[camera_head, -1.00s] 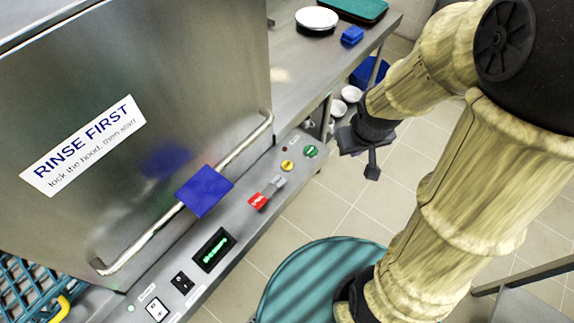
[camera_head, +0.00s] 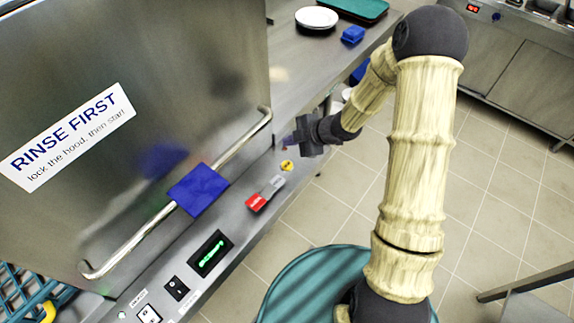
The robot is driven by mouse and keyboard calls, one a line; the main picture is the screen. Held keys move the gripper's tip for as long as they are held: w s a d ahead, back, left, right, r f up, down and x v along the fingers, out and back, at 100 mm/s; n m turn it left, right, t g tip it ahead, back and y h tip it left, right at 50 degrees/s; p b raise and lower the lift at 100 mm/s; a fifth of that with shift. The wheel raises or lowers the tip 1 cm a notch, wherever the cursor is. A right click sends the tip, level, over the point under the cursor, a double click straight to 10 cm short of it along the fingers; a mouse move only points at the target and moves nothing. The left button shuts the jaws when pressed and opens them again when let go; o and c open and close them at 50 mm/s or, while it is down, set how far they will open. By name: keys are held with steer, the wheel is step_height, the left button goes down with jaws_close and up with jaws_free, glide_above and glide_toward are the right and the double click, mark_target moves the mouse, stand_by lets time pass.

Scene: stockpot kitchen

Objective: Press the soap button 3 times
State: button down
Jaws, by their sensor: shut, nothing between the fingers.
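A control panel (camera_head: 235,215) runs along the front of the steel hood machine. A round yellow button (camera_head: 287,165) is near its far end, and a red-and-grey rocker switch (camera_head: 265,193) lies nearer. No label that I can read marks the soap button, so I cannot tell which control it is. My gripper (camera_head: 291,141) is shut and empty, pointing left at the panel's far end, just beyond the yellow button. It hides the green button there. I cannot tell whether its tips touch the panel.
A chrome handle (camera_head: 238,148) with a blue plate (camera_head: 198,189) crosses the hood above the panel. A green display (camera_head: 211,252) and black switch (camera_head: 176,288) sit nearer. A steel counter behind holds a white plate (camera_head: 317,17) and a blue block (camera_head: 353,34). Tiled floor lies right.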

mark_target(290, 166)
step_height(290, 166, down, 9)
steer(key=b, duration=0.8)
steer(key=shift+r, duration=0.1)
stand_by(1.9)
steer(key=shift+f+b, duration=0.35)
steer(key=shift+f, duration=0.05)
steer(key=shift+f+b, duration=0.4)
steer(key=shift+f, duration=0.1)
stand_by(0.6)
steer(key=shift+r, duration=0.1)
steer(key=shift+r+p, duration=0.85)
steer(key=shift+p, duration=0.05)
steer(key=shift+r+p, duration=2.4)
steer(key=shift+r, duration=0.1)
